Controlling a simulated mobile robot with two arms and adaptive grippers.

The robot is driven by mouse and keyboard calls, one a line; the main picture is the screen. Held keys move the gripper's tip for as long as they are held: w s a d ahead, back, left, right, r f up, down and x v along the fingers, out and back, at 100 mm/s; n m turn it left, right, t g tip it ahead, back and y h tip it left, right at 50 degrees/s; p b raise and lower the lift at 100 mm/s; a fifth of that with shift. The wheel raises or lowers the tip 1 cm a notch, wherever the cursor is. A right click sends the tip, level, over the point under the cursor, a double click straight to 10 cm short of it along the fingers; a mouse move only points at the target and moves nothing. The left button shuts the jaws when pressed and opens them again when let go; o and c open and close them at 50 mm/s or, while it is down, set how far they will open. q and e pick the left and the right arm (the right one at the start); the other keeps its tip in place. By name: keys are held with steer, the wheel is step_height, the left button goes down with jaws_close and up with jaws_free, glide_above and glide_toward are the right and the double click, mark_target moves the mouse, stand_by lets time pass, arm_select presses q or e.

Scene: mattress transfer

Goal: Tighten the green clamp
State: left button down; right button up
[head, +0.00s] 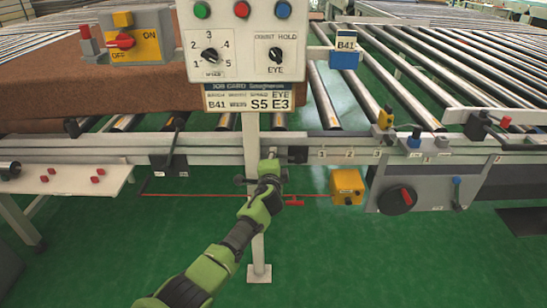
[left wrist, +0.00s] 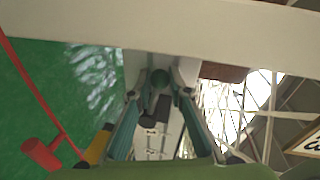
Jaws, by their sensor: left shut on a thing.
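My left gripper (left wrist: 161,84) is shut on this knob, with one finger at each side. In the head view my left gripper (head: 268,178) reaches up to the front rail beside the white panel post. The gripper hides most of the clamp there. My right gripper is in neither view.
The white control panel (head: 242,45) stands on a post close to my left gripper. A red trip rod (head: 200,195) runs below the rail to a yellow box (head: 346,186). A brown mattress (head: 80,85) lies on the rollers at left. The green floor in front is clear.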

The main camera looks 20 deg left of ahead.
arm_select(q)
steer(key=shift+r, duration=0.15)
steer(key=c, duration=1.9)
jaws_free()
steer(key=v, duration=1.2)
